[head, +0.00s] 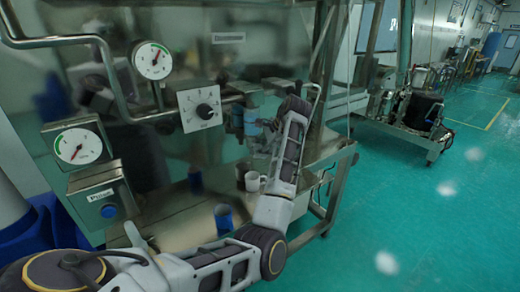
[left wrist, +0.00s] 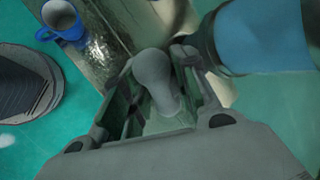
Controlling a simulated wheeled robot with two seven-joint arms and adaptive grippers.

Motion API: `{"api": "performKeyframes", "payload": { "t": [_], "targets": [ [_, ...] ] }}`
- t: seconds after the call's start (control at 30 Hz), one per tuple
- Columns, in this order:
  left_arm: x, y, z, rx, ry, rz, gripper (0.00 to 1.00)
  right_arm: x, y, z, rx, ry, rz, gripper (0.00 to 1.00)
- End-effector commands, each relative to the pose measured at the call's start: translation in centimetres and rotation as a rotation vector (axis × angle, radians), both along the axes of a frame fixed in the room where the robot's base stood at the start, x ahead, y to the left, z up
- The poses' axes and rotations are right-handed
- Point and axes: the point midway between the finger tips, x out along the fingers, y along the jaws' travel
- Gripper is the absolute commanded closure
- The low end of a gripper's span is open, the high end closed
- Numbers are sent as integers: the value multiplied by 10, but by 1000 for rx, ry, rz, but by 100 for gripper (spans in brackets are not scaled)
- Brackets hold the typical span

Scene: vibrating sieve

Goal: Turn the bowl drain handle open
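The bowl drain handle shows in the left wrist view as a rounded grey knob (left wrist: 153,72) on a narrowing stem. My left gripper (left wrist: 158,85) has a finger on each side of it. A narrow gap seems to show on one side, and I cannot tell whether the fingers press on the handle. In the head view my left gripper (head: 262,145) is small and partly hidden by its forearm, close to the blue drain fitting (head: 251,122). A blue part (left wrist: 265,35) stands close at the upper right of the wrist view. My right gripper is not in view.
A blue cup (head: 223,216) and a pale mug (head: 253,181) stand on the steel shelf below; a blue mug (left wrist: 62,20) shows in the wrist view. A panel with a dial (head: 201,108) and gauges (head: 152,60) is at the left. Green floor (head: 400,210) is open at right.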

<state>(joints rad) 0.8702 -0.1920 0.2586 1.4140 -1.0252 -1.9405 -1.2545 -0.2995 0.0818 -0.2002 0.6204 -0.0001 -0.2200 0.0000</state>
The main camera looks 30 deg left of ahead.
Motion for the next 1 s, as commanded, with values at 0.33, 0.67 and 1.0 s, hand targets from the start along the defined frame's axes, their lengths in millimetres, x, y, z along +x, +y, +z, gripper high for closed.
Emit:
{"api": "performKeyframes", "payload": {
  "t": [0.33, 0.67, 1.0],
  "targets": [
    [0, 0, 0, 0, 0, 0, 91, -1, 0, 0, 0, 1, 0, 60],
    [0, 0, 0, 3, 8, 1, 100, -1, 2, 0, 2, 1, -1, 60],
    [1, 0, 1, 33, 82, 1, 100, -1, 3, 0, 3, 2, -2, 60]
  ]
}}
